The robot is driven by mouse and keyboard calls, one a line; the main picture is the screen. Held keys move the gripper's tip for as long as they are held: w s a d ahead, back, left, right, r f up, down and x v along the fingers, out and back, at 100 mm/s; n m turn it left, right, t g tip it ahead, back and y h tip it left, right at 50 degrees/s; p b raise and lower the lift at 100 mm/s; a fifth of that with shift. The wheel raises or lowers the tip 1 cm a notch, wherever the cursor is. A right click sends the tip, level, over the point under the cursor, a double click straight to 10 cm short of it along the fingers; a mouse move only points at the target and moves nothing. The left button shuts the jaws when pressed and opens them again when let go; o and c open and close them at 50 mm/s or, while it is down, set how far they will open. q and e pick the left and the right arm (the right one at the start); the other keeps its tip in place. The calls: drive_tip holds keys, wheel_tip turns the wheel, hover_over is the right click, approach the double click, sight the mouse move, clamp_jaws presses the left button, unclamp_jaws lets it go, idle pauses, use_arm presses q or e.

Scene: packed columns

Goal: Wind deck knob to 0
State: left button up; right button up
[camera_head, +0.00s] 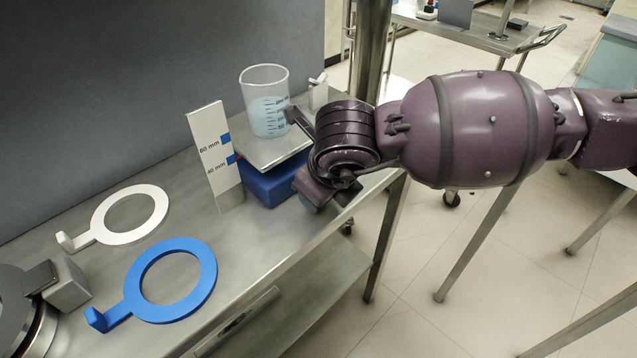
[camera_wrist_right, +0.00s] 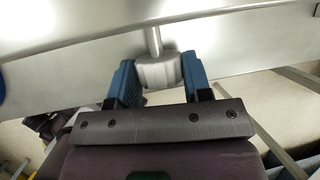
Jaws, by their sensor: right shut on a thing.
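The lift has a steel deck (camera_head: 262,151) above a blue body (camera_head: 272,184). A small red spot shows at the deck's left edge, near the 40 mm mark. In the right wrist view my right gripper (camera_wrist_right: 158,78) is shut on the grey metal knob (camera_wrist_right: 157,66), one blue finger on each side. A thin shaft runs from the knob toward the steel surface. In the head view my purple wrist hides the knob. My left gripper is not in view.
A beaker (camera_head: 266,113) of pale blue liquid stands on the deck. A white ring (camera_head: 160,212) and a blue ring (camera_head: 205,285), each with a handle, lie on the steel bench (camera_head: 95,262). A grey block (camera_head: 66,287) is at lower left. The wall is behind.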

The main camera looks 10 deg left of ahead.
drive_tip(key=shift+s+r+t+h+p, duration=0.15)
drive_tip(key=shift+t+h+p, duration=0.25)
drive_tip(key=shift+t+p, duration=0.25)
drive_tip(key=shift+f, duration=0.2)
drive_tip(key=o, duration=0.9)
drive_tip(key=shift+o, duration=0.2)
